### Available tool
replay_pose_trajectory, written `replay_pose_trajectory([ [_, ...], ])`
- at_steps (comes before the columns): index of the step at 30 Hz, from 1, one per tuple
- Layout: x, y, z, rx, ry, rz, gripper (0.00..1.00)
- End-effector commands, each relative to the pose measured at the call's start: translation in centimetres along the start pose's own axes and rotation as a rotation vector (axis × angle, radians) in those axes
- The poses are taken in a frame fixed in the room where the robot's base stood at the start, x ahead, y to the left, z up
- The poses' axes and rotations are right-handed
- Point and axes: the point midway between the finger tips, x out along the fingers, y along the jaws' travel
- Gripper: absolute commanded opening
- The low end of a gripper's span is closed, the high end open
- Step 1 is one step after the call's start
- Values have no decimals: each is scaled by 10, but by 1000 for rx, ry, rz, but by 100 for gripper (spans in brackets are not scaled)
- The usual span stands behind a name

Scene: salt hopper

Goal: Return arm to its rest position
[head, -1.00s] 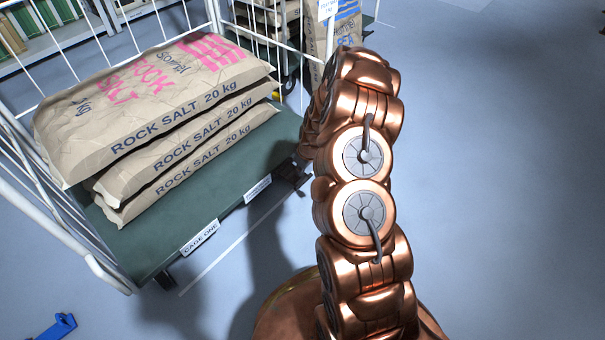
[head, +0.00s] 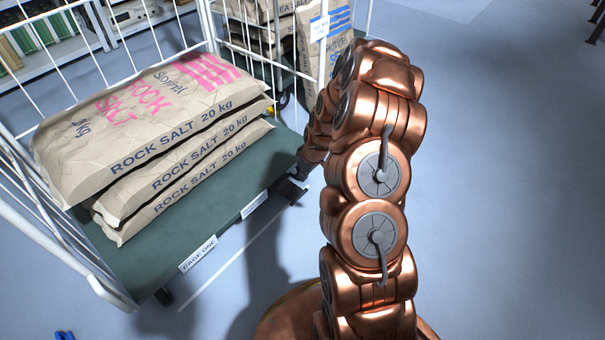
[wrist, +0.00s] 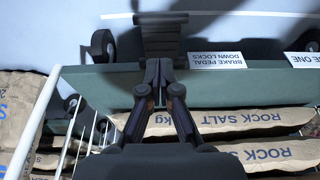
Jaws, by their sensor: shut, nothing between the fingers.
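My copper arm (head: 375,170) rises at the centre right of the head view and bends over toward the cage. In the wrist view my gripper (wrist: 159,66) is shut with its fingertips together and nothing between them. It points toward the green cage deck's edge (wrist: 105,85) and the black ridged brake pedal (wrist: 160,38) beyond. I cannot tell the exact gap to either. In the head view the gripper is hidden or too unclear behind the arm, and the pedal (head: 291,190) shows left of the arm.
Cage one (head: 165,268) holds stacked rock salt bags (head: 150,130), with white wire sides (head: 55,205). A second cage with bags (head: 325,45) stands behind. Shelves (head: 45,45) are at the back left. The floor (head: 510,180) on the right is clear.

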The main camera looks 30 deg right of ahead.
Motion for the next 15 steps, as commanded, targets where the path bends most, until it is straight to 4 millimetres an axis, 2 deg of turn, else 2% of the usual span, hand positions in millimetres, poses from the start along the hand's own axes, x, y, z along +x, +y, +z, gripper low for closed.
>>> replay_pose_trajectory([
  [7,0,0,0,0,0,0,0],
  [10,-8,-3,-4,-1,0,-3,0],
  [13,-31,-13,-13,-3,-4,-14,0],
  [15,-58,-26,-23,-3,-12,-28,0],
])
